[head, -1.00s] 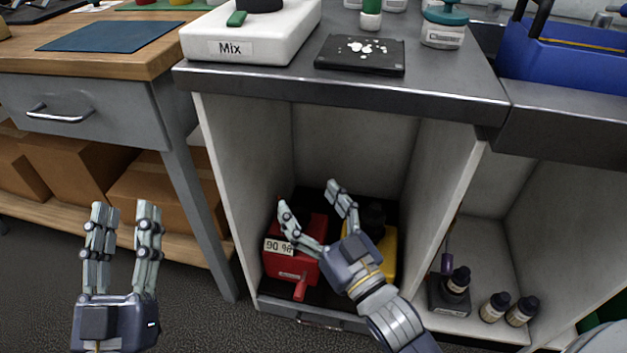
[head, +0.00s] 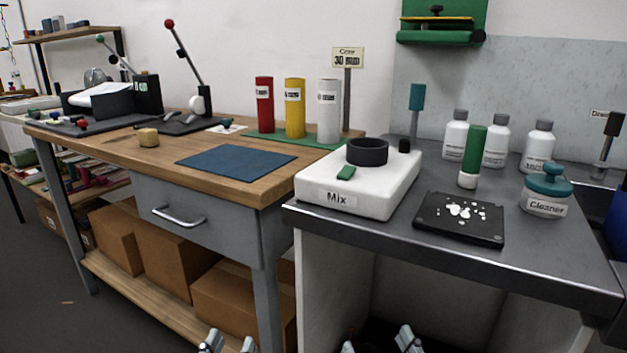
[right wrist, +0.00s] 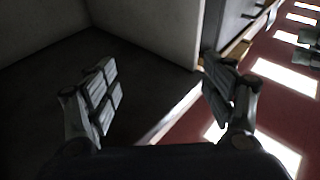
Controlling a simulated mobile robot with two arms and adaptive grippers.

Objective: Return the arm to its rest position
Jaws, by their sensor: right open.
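My left gripper (head: 229,343) shows only its fingertips at the bottom edge of the head view, in front of the wooden bench. The tips stand apart with nothing between them. My right gripper (head: 377,346) shows its fingertips at the bottom edge, low in front of the open cabinet under the dark counter. In the right wrist view its two fingers (right wrist: 160,97) are spread wide and empty, with a dark surface and pale walls beyond. Both palms and arms are out of the head view.
The dark counter (head: 545,265) overhangs the open cabinet. On it are the white Mix device (head: 340,195), a black plate with white spots (head: 460,218) and a Cleaner jar (head: 546,190). The wooden bench (head: 110,147) carries a blue mat (head: 236,162) and coloured cylinders (head: 294,108).

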